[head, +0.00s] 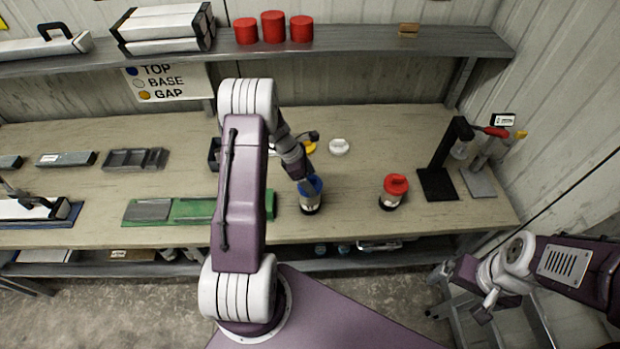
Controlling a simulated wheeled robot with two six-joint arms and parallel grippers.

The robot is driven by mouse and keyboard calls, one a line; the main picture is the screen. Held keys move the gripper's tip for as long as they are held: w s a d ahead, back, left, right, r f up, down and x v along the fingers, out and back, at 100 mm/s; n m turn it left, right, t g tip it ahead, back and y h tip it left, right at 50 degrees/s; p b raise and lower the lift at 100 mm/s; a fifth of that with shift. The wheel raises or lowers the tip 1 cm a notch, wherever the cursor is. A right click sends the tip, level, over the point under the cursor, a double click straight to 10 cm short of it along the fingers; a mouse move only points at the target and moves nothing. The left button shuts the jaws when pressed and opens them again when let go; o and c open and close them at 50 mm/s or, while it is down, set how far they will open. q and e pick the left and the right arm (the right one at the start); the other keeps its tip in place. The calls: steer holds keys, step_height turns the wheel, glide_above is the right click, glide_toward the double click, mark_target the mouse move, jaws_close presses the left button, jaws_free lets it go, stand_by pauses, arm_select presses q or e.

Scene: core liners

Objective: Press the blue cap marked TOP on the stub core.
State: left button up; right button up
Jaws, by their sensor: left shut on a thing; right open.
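The stub core (310,205), a short pale cylinder with a dark base, stands upright on the bench right of the green tray. The blue cap (312,185) is at its top, partly hidden by my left gripper (306,181). My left gripper comes down from above and is shut on the blue cap. I cannot tell whether the cap is fully seated or how it meets the rim. My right gripper (468,290) is open and empty, in front of the bench at the lower right, well away from the core.
A red-capped cylinder (393,193) stands to the right. A white cap (339,146) and a yellow cap (309,147) lie behind. A black press stand (437,184) is further right. The green tray (190,210) lies left. A colour sign (164,82) hangs behind.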

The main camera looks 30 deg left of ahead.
arm_select(q)
steer(key=shift+f+b, duration=0.6)
steer(key=shift+f, duration=0.3)
steer(key=o, duration=1.3)
steer(key=shift+c, duration=0.2)
steer(key=shift+r, duration=0.2)
step_height(320, 180, up, 7)
steer(key=p, duration=0.6)
steer(key=shift+p, duration=0.35)
steer(key=shift+f, duration=0.1)
